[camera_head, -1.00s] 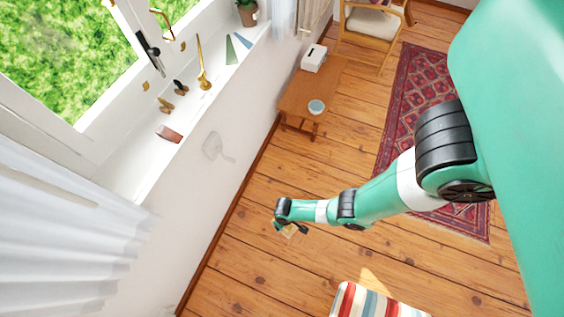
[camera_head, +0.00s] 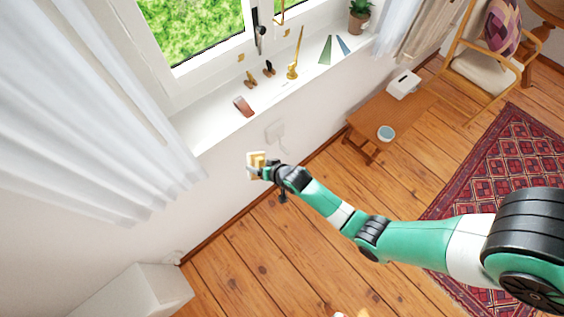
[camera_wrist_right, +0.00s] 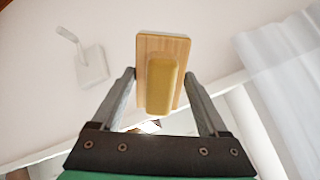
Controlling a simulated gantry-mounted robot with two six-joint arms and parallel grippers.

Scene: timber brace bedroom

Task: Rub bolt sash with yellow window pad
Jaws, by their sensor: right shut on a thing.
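My right gripper (camera_head: 258,172) is shut on the yellow window pad (camera_head: 257,159) and holds it in the air in front of the wall below the sill. In the right wrist view the pad (camera_wrist_right: 162,82), a wooden plate with a rounded yellow grip, sits between the two fingers (camera_wrist_right: 160,95). The window sash (camera_head: 215,52) is above and behind, with a black bolt (camera_head: 260,35) on its frame. The pad is well apart from the sash. My left gripper is not in view.
The white sill (camera_head: 225,122) holds a reddish block (camera_head: 243,107), small fittings (camera_head: 250,80), a brass piece (camera_head: 293,70), green and blue wedges (camera_head: 326,50) and a potted plant (camera_head: 359,18). A white curtain (camera_head: 90,110) hangs at left. A low wooden table (camera_head: 390,115) stands right.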

